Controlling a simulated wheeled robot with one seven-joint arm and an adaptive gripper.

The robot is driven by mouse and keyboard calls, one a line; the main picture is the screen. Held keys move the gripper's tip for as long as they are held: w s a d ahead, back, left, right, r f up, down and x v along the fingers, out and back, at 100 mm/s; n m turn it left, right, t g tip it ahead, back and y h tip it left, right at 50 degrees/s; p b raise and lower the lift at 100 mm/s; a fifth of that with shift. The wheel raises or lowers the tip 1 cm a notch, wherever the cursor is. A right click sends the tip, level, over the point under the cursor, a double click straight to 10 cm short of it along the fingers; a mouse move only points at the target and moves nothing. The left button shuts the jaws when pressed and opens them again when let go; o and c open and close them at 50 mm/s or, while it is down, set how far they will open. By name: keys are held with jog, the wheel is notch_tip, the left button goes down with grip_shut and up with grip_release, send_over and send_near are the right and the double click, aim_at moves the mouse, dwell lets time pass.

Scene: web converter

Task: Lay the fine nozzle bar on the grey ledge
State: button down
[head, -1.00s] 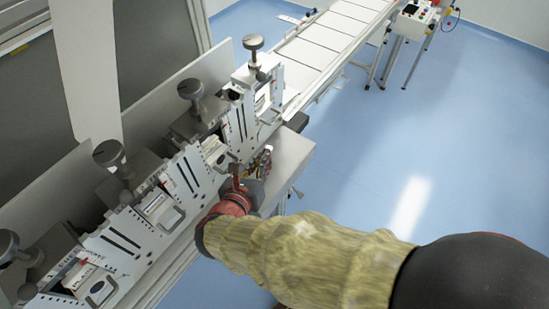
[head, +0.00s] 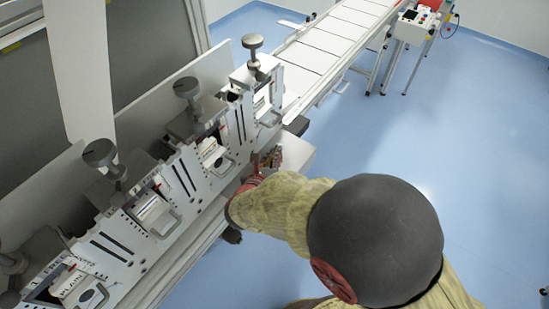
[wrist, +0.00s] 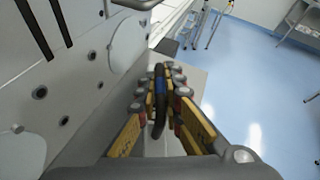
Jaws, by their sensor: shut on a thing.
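My gripper (wrist: 158,88) is shut on a dark, loop-shaped handle with a blue band (wrist: 159,97), seen upright between the fingertips in the wrist view. I take it to be the handle of the fine nozzle bar; no label shows and the rest of the piece is hidden. In the head view my gripper (head: 266,164) is small and partly covered by my arm, beside the machine's right end. The grey ledge (head: 299,151) sticks out there, just beyond the gripper. It also shows behind the fingers in the wrist view (wrist: 192,78). Contact between piece and ledge cannot be told.
The slotted machine face (head: 118,232) stands close on the left, with several stations, knobs and labelled white pieces with handles (head: 157,213). A conveyor (head: 330,40) runs away behind. A control box (head: 414,27) stands at the back right.

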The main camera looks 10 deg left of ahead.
jog(key=shift+f, duration=0.45)
jog(key=shift+f+b, duration=0.2)
jog(key=shift+b, duration=0.1)
jog(key=c, duration=2)
grip_release()
jog(key=shift+o, duration=0.2)
jog(key=shift+r+p, duration=0.2)
jog(key=shift+p, duration=0.15)
jog(key=d+p+v, duration=0.1)
jog(key=v, duration=1.1)
jog(key=shift+a+p, duration=0.4)
jog(key=shift+a, duration=0.05)
